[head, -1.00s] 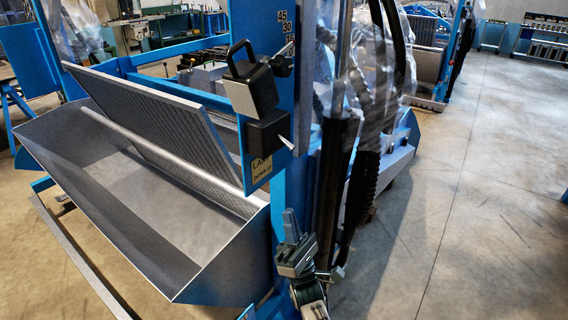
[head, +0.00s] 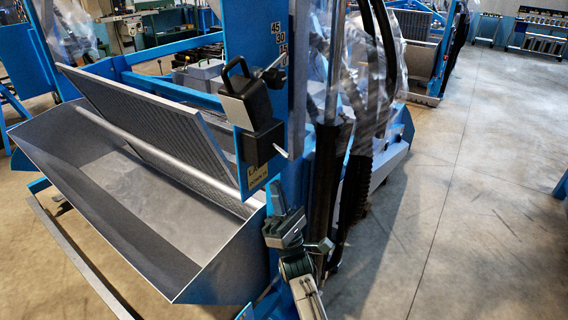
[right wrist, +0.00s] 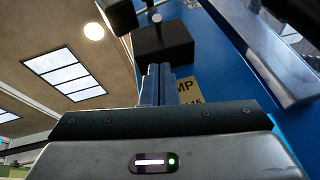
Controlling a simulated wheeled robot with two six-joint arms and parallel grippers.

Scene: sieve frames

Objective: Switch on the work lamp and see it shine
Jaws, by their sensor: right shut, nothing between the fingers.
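The work lamp (head: 246,97), a dark box with a grey face and a black handle, is mounted on the blue post. No glow shows on the side I see. Below it sits a black switch box (head: 262,142) with a pale lever (head: 281,153) sticking out at the lower right. In the right wrist view the switch box (right wrist: 165,52) is ahead, with a small light-tipped knob or lever (right wrist: 157,20) over it. My right gripper (head: 278,193) is shut and empty, pointing up, below the switch box and apart from it. My left gripper is out of view.
A yellow label (head: 258,173) is on the post under the switch box. A grey trough (head: 95,240) with a tilted sieve panel lies left of the post. Black hoses and clear plastic wrap (head: 385,85) hang to the right. The floor at right is clear.

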